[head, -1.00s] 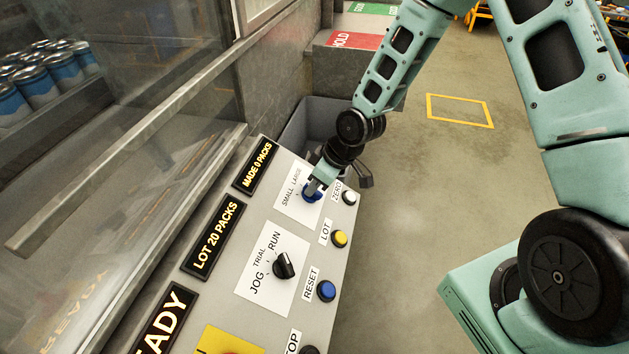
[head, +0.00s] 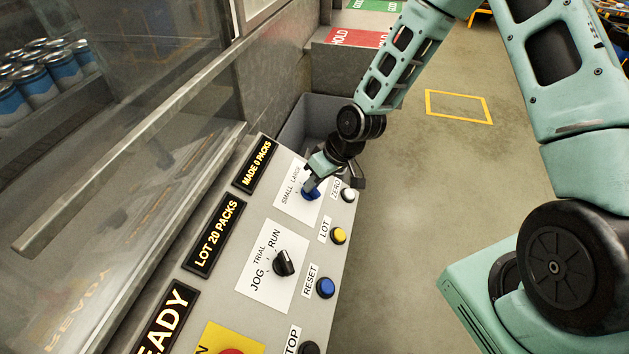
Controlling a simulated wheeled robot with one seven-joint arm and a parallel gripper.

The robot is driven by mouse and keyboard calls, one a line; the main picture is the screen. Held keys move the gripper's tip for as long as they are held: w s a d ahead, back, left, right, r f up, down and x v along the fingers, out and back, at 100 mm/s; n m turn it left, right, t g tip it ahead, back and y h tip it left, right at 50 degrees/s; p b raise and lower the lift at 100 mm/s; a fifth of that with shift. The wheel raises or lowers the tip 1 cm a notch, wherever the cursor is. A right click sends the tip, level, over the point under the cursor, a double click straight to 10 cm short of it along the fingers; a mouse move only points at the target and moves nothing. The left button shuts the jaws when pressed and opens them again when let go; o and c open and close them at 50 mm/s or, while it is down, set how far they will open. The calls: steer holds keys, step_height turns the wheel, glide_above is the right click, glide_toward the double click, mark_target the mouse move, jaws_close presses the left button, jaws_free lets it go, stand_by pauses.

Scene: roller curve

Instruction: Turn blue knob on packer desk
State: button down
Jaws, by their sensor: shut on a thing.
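The blue knob (head: 311,194) sits on a white plate marked SMALL and LARGE (head: 291,204) at the far end of the sloped grey packer desk (head: 225,287). My gripper (head: 309,187) is at the knob from above, shut on it. The fingers and wrist hide part of the knob and part of the plate lettering, so I cannot tell exactly where the knob points.
A black JOG/TRIAL/RUN knob (head: 284,262) is nearer on the desk. White ZERO (head: 348,195), yellow LOT (head: 338,236) and blue RESET (head: 326,288) buttons line the right edge. A clear guard (head: 110,120) stands left. A grey bin (head: 300,130) lies beyond.

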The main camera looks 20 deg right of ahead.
steer(key=c, duration=1.4)
jaws_free()
steer(key=v, duration=1.7)
steer(key=shift+r+p, duration=0.2)
steer(key=shift+p, duration=0.1)
steer(key=s+a+r+n+g+h, duration=0.1)
steer(key=s+a+r, duration=0.1)
steer(key=s+a, duration=0.2)
steer(key=s+a+r+n+g+h, duration=0.1)
steer(key=s+a, duration=0.3)
steer(key=s, duration=0.7)
steer(key=s+a+r+n+h, duration=0.1)
steer(key=s+a+r, duration=0.3)
steer(key=s, duration=0.4)
steer(key=shift+s+a+g+h, duration=0.25)
steer(key=shift+a+g+h, duration=0.15)
steer(key=shift+a+h, duration=0.1)
